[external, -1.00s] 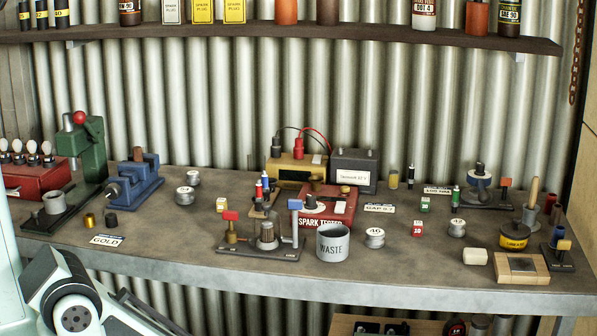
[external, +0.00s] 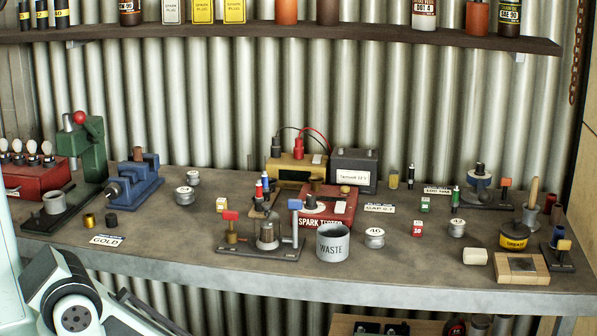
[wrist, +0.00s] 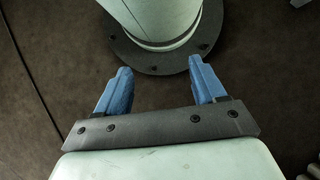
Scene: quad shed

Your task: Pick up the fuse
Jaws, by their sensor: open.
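I cannot single out the fuse with certainty among the small parts on the bench (external: 190,235). Small candidates in the external view are an amber cylinder (external: 394,179) at the back, a thin dark upright piece with a light tip (external: 411,176) beside it, and a similar green-and-black one (external: 456,196) further right. My gripper (wrist: 160,66) shows in the wrist view with its two blue fingers wide apart and nothing between them. It points towards my own round base and the dark floor, away from the bench. It is not visible in the external view.
A grey WASTE cup (external: 333,243), a red spark tester (external: 327,207), a stand with red and blue tabs (external: 267,238) and several spools (external: 375,238) crowd the bench middle. A green press (external: 90,150) and blue vise (external: 135,182) stand left. A shelf (external: 300,33) runs above.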

